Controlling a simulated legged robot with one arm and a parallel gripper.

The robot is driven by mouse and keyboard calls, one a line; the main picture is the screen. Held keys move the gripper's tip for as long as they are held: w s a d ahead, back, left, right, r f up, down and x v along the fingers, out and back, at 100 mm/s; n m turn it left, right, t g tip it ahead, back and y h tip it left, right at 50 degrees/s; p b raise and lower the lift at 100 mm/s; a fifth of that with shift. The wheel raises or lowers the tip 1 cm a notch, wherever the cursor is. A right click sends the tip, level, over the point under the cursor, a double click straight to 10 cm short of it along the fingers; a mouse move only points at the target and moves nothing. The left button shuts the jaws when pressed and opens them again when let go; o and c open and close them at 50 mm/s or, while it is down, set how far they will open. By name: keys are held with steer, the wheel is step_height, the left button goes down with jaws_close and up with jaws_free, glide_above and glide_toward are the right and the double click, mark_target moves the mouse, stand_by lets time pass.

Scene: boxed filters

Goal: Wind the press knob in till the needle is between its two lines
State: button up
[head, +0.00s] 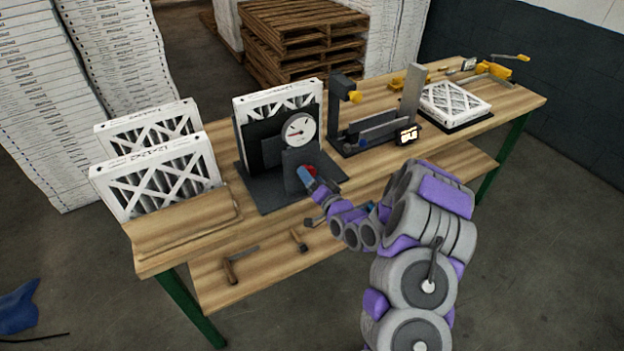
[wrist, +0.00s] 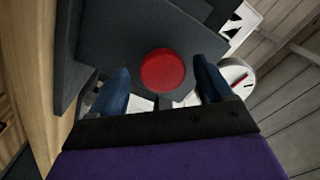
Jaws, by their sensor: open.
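The press (head: 260,190) is a dark grey fixture on the bench, with a boxed filter (head: 285,98) standing in it. Its round white gauge (head: 299,129) faces me, and a red needle shows on it; the two lines are too small to make out. The gauge also shows at the right in the wrist view (wrist: 237,78). The red press knob (wrist: 163,69) sits on the press front. My gripper (wrist: 163,88) is open, its two blue fingers on either side of the knob, with gaps visible. In the head view my gripper (head: 307,177) partly hides the knob.
Two boxed filters (head: 160,175) stand at the bench's left end, behind a wooden board (head: 185,228). Right of the press is a dark fixture (head: 375,135) with a yellow-tipped post, then a filter lying flat (head: 452,103). Tools (head: 240,265) lie on the lower shelf.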

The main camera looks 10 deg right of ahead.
steer(key=p+v, duration=0.5)
steer(key=v, duration=1.2)
steer(key=shift+s+p, duration=0.15)
steer(key=shift+p, duration=0.2)
